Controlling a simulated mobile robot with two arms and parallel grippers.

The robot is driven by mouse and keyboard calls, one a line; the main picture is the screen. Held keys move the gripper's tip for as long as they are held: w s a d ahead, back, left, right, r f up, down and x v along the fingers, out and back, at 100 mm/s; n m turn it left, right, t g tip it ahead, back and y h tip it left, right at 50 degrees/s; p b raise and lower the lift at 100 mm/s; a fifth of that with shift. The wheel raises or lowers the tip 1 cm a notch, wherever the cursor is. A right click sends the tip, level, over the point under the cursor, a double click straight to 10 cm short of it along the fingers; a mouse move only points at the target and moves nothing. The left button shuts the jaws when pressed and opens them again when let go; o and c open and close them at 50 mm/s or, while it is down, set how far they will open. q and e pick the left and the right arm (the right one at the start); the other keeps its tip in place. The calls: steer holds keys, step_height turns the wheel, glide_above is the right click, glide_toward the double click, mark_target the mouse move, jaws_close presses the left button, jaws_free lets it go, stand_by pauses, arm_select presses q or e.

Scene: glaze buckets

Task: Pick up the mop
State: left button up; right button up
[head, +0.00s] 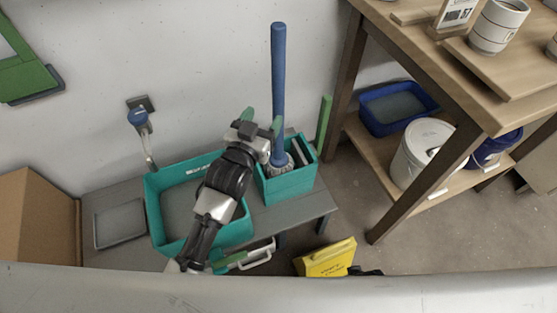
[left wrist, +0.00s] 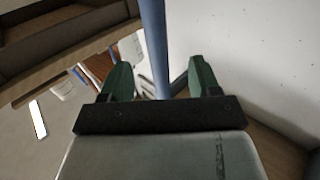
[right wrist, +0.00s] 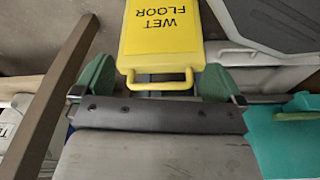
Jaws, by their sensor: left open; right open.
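The mop stands upright with its blue handle (head: 278,75) rising along the wall and its grey stringy head (head: 279,166) in a small teal bucket (head: 290,187). My left gripper (head: 262,120) is open, with green fingertips at the lower part of the handle. In the left wrist view the blue handle (left wrist: 155,45) runs down into the gap between the open fingers (left wrist: 160,78). I cannot tell how deep it sits between them. My right gripper (right wrist: 157,82) is open and shows in the right wrist view, pointing at a yellow wet floor sign (right wrist: 162,30).
A larger teal basin (head: 160,235) stands left of the bucket on a grey bench (head: 262,218), below a tap (head: 140,120). A wooden shelf unit (head: 395,45) with a white bucket (head: 420,150) is at right. The yellow sign (head: 328,258) stands in front.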

mark_target(274, 101)
arm_select(q)
steer(key=x, duration=0.4)
steer(key=shift+w+d+b, duration=0.15)
steer(key=shift+w+b, duration=0.15)
steer(key=shift+w, duration=0.1)
steer(key=shift+d+f+b+x, duration=0.1)
steer(key=shift+b+x, duration=0.2)
steer(key=shift+x, duration=1.05)
steer(key=shift+d+f+b+x, duration=0.1)
steer(key=shift+b+x, duration=0.2)
steer(key=shift+x, duration=1.1)
steer(key=shift+s, duration=0.15)
arm_select(e)
step_height(274, 101, up, 6)
steer(key=w, duration=0.2)
steer(key=shift+w+a, duration=0.15)
steer(key=shift+w, duration=0.1)
arm_select(q)
steer(key=shift+c, duration=0.3)
steer(key=shift+r, duration=0.1)
jaws_close()
